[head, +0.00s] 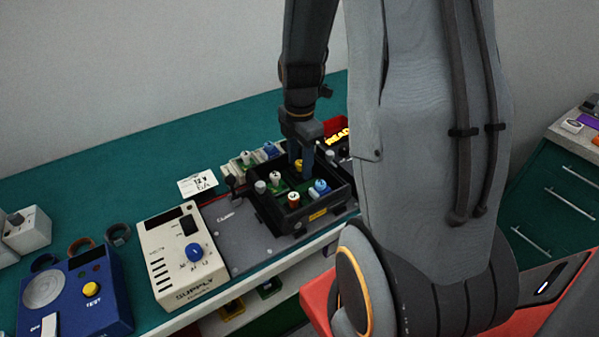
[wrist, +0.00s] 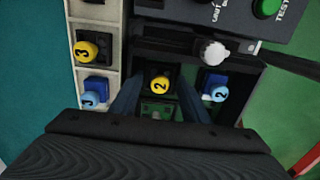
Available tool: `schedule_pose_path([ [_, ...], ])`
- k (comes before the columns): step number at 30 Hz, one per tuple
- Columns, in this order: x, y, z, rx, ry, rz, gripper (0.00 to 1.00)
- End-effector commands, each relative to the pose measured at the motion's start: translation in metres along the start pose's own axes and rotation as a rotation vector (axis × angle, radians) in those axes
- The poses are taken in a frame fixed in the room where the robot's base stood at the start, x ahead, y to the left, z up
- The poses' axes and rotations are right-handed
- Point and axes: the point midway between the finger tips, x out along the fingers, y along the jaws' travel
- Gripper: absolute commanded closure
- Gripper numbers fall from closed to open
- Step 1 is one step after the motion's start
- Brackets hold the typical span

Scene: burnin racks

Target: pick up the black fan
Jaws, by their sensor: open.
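A black square piece with a yellow cap marked 2, which looks like the black fan (wrist: 160,83), sits in the black tray (head: 271,218). In the wrist view it lies between the two fingers of my gripper (wrist: 158,100). My gripper (head: 308,160) is open and reaches down into the tray from above in the head view. I cannot tell whether the fingers touch the piece. A similar black piece with a yellow cap marked 3 (wrist: 86,49) sits in the pale rack to the left in the wrist view.
A blue piece with a light blue cap marked 2 (wrist: 215,87) stands close to the right finger. Another blue piece (wrist: 95,88) is in the pale rack (wrist: 110,60). A pale knob (wrist: 212,52) stands just beyond. The cream supply box (head: 180,255) is left of the tray.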

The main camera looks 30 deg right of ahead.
Motion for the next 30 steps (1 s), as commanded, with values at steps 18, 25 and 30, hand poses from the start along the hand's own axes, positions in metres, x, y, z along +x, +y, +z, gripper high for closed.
schedule_pose_path([
  [18,-0.007,0.001,0.0,0.0,0.0,0.001,0.85],
  [25,-0.029,0.001,0.0,0.0,-0.001,0.003,0.85],
  [30,-0.051,0.001,0.0,0.0,-0.001,0.003,0.85],
])
